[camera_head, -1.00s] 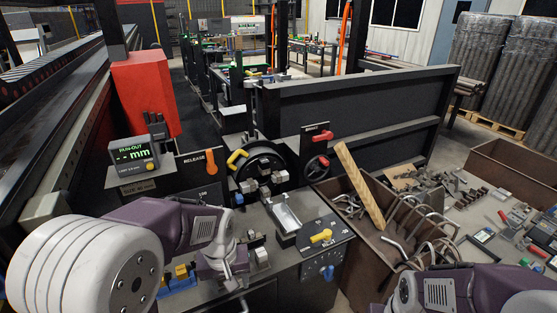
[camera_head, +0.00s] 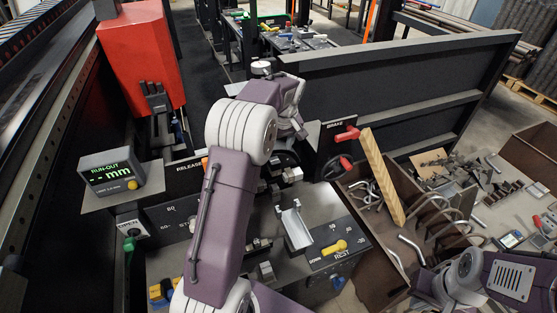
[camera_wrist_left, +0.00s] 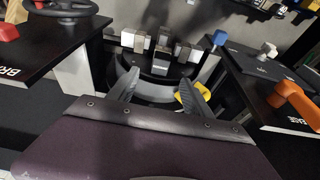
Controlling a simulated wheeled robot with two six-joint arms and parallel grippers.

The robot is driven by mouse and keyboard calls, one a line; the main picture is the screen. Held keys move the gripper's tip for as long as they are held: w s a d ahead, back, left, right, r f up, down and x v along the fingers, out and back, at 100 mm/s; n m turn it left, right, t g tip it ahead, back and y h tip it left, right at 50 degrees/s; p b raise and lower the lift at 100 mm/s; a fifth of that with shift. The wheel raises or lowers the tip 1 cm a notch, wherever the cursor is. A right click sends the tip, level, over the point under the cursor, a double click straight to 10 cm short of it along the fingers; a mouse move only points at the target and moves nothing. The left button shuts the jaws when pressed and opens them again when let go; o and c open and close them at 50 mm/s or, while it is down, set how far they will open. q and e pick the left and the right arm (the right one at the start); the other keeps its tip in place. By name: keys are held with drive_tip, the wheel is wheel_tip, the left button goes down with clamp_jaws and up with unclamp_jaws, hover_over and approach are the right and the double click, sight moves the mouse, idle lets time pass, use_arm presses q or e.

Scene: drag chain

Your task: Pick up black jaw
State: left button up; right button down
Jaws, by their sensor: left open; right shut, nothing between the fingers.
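My left gripper (camera_wrist_left: 159,92) is open in the left wrist view, its two dark fingers pointing at the round black chuck (camera_wrist_left: 152,90). Nothing is between the fingertips. Several blocky jaws (camera_wrist_left: 161,60) with pale metal and dark faces stand just beyond the fingers. I cannot tell for sure which one is the black jaw. In the head view my left arm reaches over the bench, and its wrist hides most of the chuck. Black upright blocks (camera_head: 155,98) also stand by the red housing. My right gripper (camera_head: 427,287) is at the lower right, partly hidden, near the brown bin.
A yellow handle (camera_wrist_left: 196,90) lies close beside one left finger. An orange release lever (camera_wrist_left: 294,100) and a red brake handle (camera_head: 347,134) flank the chuck. A metal tray (camera_head: 294,227) sits on the bench. A wooden bar (camera_head: 382,175) leans from the bin.

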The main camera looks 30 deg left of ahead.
sight(275, 161)
use_arm(q)
drive_tip(key=x, duration=0.4)
drive_tip(key=shift+w, duration=0.15)
drive_tip(key=shift+a+f+p, duration=0.15)
drive_tip(key=shift+f+p, duration=0.1)
drive_tip(key=shift+p, duration=0.1)
drive_tip(key=p+x, duration=0.1)
drive_tip(key=x, duration=0.3)
drive_tip(key=shift+w+a+f, duration=0.1)
drive_tip(key=shift+a+f, duration=0.1)
drive_tip(key=shift+f, duration=0.15)
drive_tip(key=shift+d+r, duration=0.1)
drive_tip(key=c, duration=0.9)
clamp_jaws()
